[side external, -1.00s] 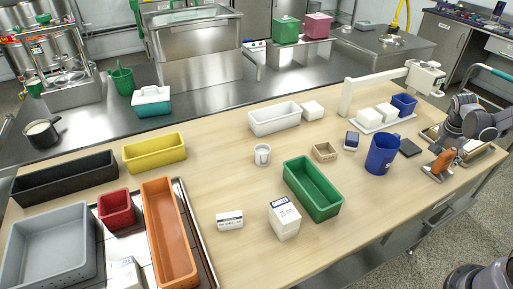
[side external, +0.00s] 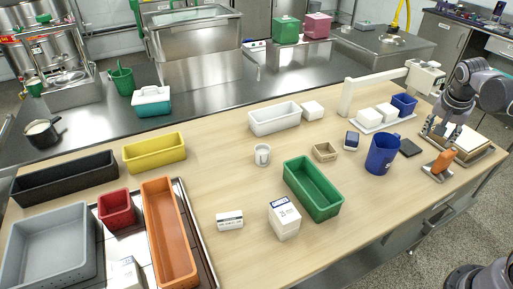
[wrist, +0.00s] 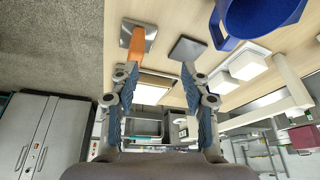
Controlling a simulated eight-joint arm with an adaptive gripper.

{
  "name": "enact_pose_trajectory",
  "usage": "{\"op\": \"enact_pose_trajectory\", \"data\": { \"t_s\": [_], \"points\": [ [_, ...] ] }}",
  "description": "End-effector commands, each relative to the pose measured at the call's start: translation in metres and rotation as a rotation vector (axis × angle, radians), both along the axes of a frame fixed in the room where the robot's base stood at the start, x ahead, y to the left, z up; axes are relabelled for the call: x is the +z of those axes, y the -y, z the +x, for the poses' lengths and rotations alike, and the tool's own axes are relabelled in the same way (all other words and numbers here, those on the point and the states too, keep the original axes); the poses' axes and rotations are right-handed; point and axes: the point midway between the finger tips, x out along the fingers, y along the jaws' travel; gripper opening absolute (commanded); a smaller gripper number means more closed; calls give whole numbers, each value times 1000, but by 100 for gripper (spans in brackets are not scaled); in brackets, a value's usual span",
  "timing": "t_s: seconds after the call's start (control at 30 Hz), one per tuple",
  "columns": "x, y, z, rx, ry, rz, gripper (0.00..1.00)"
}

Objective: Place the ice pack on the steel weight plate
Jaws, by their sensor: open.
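My gripper (side external: 441,131) is open at the right end of the table, with its fingers pointing down near a pale slab (side external: 464,138) on a flat tan and dark base. In the wrist view the open fingers (wrist: 160,74) have the white slab (wrist: 150,93) showing between them, with nothing held. The slab may be the ice pack, but I cannot tell for sure. An orange block-like piece (side external: 441,161) rests on a shiny steel plate (side external: 429,170) in front of it. A dark grey square plate (side external: 410,147) lies nearby; I cannot tell which plate is the steel weight plate.
A blue jug (side external: 382,155) stands left of the dark plate. White blocks on a tray and a small blue bin (side external: 404,104) sit behind it, beside a white stand (side external: 347,98). A green bin (side external: 313,188) is farther left. Bare wood lies around the jug.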

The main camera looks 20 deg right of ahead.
Motion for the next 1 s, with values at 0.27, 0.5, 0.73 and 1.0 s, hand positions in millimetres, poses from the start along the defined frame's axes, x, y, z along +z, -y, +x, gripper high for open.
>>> {"op": "enact_pose_trajectory", "data": {
  "t_s": [0.27,0.5,0.73,1.0],
  "points": [
    [23,-117,-4,587,66,-37,46],
    [26,-194,-24,1017,138,-108,46],
    [24,-226,-37,1212,180,-157,46],
    [24,-229,-37,1231,184,-163,46]
  ]
}}
